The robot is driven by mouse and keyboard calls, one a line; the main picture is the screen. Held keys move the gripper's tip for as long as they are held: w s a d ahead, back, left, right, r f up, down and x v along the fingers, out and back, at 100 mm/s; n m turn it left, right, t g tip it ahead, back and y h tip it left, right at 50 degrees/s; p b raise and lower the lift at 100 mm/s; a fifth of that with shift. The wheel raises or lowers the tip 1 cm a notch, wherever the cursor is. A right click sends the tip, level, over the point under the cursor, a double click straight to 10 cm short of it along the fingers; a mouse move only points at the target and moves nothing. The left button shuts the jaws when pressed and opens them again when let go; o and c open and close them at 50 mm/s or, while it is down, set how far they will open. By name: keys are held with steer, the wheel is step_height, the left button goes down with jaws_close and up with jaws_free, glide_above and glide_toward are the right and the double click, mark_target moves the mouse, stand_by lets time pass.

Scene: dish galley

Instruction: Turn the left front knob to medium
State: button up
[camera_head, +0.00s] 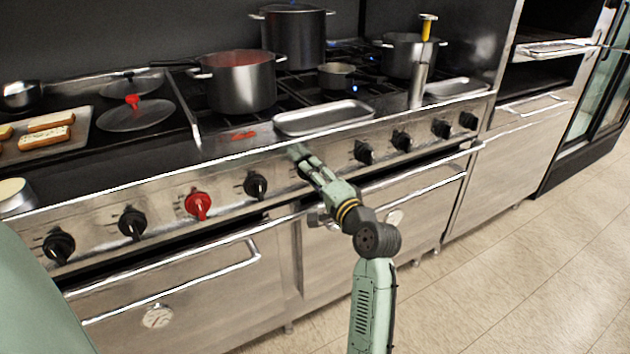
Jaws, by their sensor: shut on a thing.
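A row of control knobs runs along the steel front panel (285,187) of the range. At the left are two black knobs (58,245) and (132,223), then a red knob (198,205) and another black knob (256,185). Several black knobs continue at the right, the nearest being this one (364,152). My gripper (301,158) is at the panel between the knobs on either side of it, shut on a knob that its fingers and my wrist hide. The hidden knob's pointer cannot be seen. No labels on the panel are readable.
A steel tray (322,118) lies on the range top just above my gripper. A large pot (238,82) with red contents stands behind it. Oven door handles (172,282) stick out below the panel. The tiled floor (500,270) at the right is clear.

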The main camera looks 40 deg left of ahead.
steer(key=n+b, duration=0.7)
steer(key=n, duration=0.4)
steer(key=shift+b, duration=0.3)
steer(key=shift+n, duration=0.3)
steer(key=o, duration=1.2)
steer(key=shift+d, duration=0.1)
steer(key=v, duration=1.1)
steer(key=shift+s+d, duration=0.2)
steer(key=shift+d, duration=0.1)
